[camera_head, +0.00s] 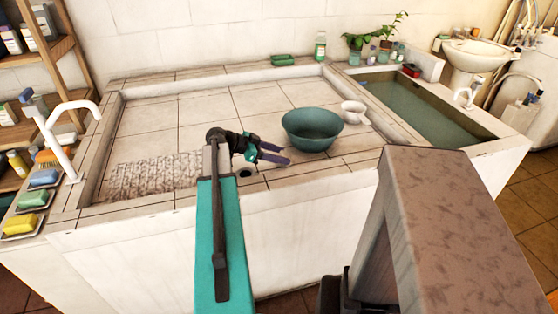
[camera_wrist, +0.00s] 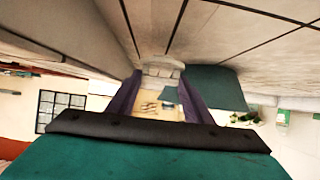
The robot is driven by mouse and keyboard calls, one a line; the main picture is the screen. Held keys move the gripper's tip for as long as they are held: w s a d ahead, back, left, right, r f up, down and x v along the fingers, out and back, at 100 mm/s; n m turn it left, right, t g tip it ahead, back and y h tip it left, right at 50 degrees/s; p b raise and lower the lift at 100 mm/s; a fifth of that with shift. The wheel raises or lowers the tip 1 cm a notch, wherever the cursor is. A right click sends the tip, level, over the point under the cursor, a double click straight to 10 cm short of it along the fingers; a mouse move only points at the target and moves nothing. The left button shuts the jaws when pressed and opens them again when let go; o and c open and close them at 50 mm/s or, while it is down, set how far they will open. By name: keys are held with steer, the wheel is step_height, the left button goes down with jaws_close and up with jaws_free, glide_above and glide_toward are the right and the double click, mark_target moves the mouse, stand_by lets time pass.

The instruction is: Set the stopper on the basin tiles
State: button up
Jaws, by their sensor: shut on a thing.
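My gripper (camera_head: 282,156) is low over the tiled basin floor (camera_head: 195,125), just left of a teal bowl (camera_head: 311,129), with its fingers pointing right. In the wrist view its two dark purple fingers (camera_wrist: 160,83) stand apart, with a pale grey-white thing (camera_wrist: 162,70) between their tips. I take this to be the stopper, though its outline is unclear. The stopper cannot be made out in the head view. The tiles (camera_wrist: 215,40) run across the top of the wrist view. I cannot tell whether the held thing touches them.
A dark round drain hole (camera_head: 246,172) lies just below my gripper. A white cup-like object (camera_head: 353,112) stands behind the bowl. A ribbed washboard area (camera_head: 155,175) is at the left. A water-filled trough (camera_head: 425,108) is at the right. Open tiles lie at the back left.

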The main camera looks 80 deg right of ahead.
steer(key=shift+f, duration=1.25)
steer(key=shift+f, duration=0.1)
steer(key=o, duration=1)
steer(key=shift+o, duration=0.2)
steer(key=shift+r, duration=0.2)
steer(key=b+v, duration=0.1)
steer(key=v, duration=0.9)
steer(key=shift+w+a+b, duration=0.1)
steer(key=shift+w+b, duration=0.15)
steer(key=shift+b, duration=0.05)
steer(key=shift+v, duration=0.75)
steer(key=shift+r, duration=0.1)
